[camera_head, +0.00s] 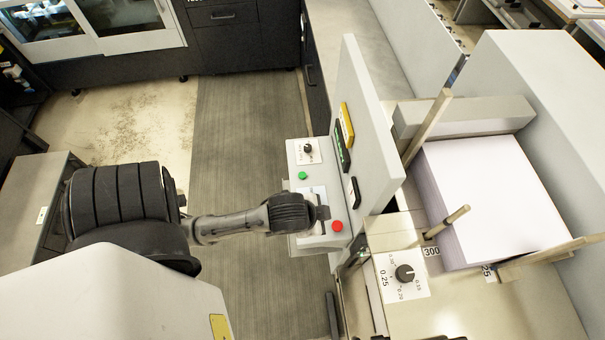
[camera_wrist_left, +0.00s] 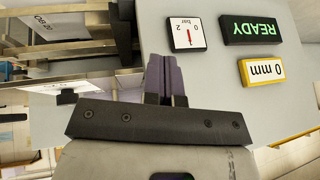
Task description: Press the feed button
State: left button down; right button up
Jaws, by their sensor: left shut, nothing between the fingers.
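A small control panel (camera_head: 310,240) juts from the tall grey machine wall, with a green button (camera_head: 302,175) and a red button (camera_head: 337,225). No label reading "feed" is legible, so I cannot tell which one is the feed button. My left gripper (camera_head: 322,213) is over the panel, close to the red button, and hides part of the panel. Contact cannot be told. In the left wrist view its fingers (camera_wrist_left: 165,78) are together and empty, in front of the grey machine wall; no button shows there. My right gripper is not in view.
A black knob (camera_head: 308,148) sits on the panel's far part. The wall carries a READY display (camera_wrist_left: 252,30), a 0 mm display (camera_wrist_left: 262,71) and a bar gauge (camera_wrist_left: 187,34). A paper stack (camera_head: 490,195) and a dial (camera_head: 405,273) are at right.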

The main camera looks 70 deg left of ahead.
pick_arm(q)
jog(key=w+a+f+m+g+y+b, duration=0.1)
jog(key=w+a+f+m+y+b, duration=0.15)
jog(key=w+a, duration=0.55)
jog(key=w+a+f+m+g+y+b, duration=0.15)
jog(key=w+a+b, duration=0.25)
jog(key=a, duration=0.8)
jog(key=s+a+f+m+g+h, duration=0.4)
jog(key=a+m+h, duration=0.4)
jog(key=m, duration=0.5)
jog(key=shift+s+a+f+m, duration=0.3)
jog(key=shift+s+a+f, duration=0.25)
jog(key=shift+f, duration=0.4)
jog(key=shift+w+a+g, duration=0.1)
jog(key=shift+g, duration=0.15)
jog(key=shift+f, duration=0.15)
